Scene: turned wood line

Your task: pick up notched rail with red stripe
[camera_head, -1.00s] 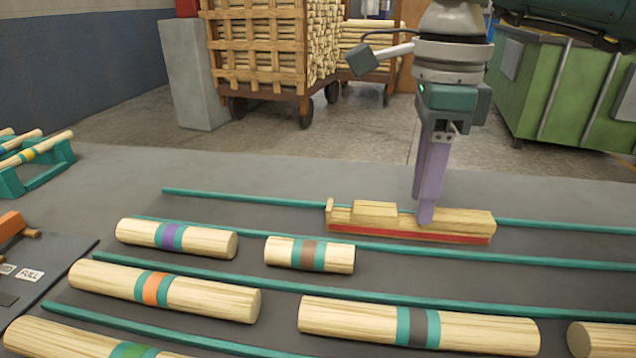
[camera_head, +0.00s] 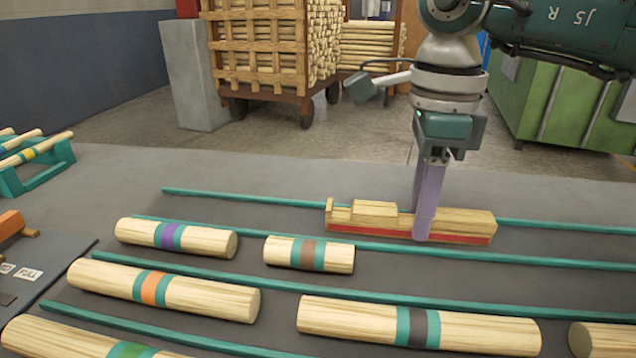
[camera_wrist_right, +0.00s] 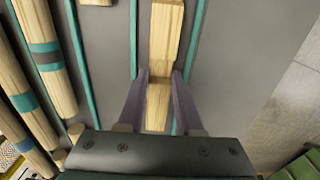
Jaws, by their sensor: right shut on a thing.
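The notched rail with the red stripe (camera_head: 370,218) lies along the far side of the table, between two teal strips. It is pale wood with a raised block and a small upright at its left end, and the red stripe runs low on its near face. My right gripper (camera_head: 423,236) points down over the rail's right half and is shut on it, one finger on each side. The right wrist view shows the rail (camera_wrist_right: 166,30) between the two fingers (camera_wrist_right: 157,100). The rail appears to rest on the table still. My left gripper is not in view.
Several banded dowels lie nearer, including purple (camera_head: 175,237), brown (camera_head: 309,254), orange (camera_head: 163,290) and grey (camera_head: 418,325) ones. Teal strips (camera_head: 300,288) separate the rows. A teal rack (camera_head: 38,168) stands at the left. The table behind the rail is clear.

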